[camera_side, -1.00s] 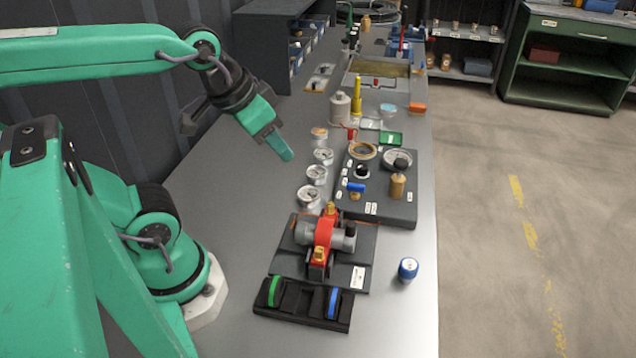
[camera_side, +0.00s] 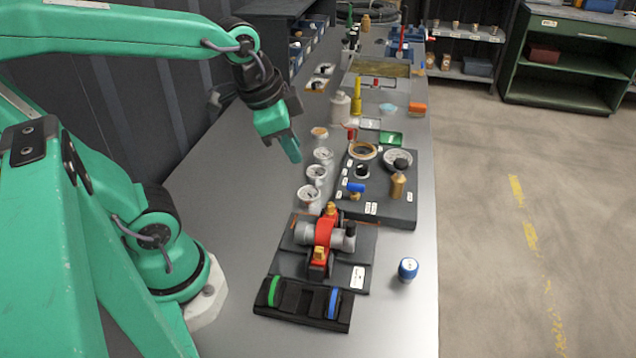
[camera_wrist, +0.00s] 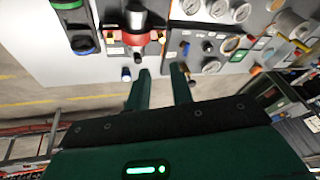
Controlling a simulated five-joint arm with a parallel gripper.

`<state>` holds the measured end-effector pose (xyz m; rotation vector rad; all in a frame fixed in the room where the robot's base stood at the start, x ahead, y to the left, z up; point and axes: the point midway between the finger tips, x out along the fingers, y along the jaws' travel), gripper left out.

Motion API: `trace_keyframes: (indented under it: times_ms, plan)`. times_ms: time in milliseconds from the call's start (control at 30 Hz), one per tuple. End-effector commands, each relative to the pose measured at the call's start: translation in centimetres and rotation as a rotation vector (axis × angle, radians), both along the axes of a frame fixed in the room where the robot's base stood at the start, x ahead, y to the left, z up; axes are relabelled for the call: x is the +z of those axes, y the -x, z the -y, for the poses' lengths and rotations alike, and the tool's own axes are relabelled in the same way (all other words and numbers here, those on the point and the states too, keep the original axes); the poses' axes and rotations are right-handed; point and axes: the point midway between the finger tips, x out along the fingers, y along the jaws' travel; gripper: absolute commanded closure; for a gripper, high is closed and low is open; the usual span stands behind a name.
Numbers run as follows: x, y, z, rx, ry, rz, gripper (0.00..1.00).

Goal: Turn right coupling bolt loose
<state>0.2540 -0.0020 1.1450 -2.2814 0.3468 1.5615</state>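The red and grey pump (camera_side: 318,236) sits on a dark base plate in the side view. Two brass-coloured bolt-like parts stand on its red body, one at the back (camera_side: 330,210) and one at the front (camera_side: 319,253). Which is the right coupling bolt I cannot tell. The pump also shows in the wrist view (camera_wrist: 135,38), beyond the fingertips. My gripper (camera_side: 292,152) hangs above the bench, behind and left of the pump, pointing down. In the wrist view its two fingers (camera_wrist: 160,78) are apart with nothing between them.
A black holder (camera_side: 302,304) with a green and a blue ring lies in front of the pump. A blue cylinder (camera_side: 408,269) stands to its right. Several gauges (camera_side: 316,174) line the bench behind it. A dark panel (camera_side: 390,208) with fittings lies behind right. The left bench is clear.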

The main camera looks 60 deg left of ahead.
Motion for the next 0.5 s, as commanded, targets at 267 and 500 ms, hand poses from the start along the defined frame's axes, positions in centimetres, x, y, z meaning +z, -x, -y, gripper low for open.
trace_keyframes:
  times_ms: [267,500]
  plan:
    - [-2.2,-2.9,0.2,-0.382,-0.121,-0.116,0.77]
    - [-4.5,-5.1,0.4,-0.723,-0.194,-0.204,0.77]
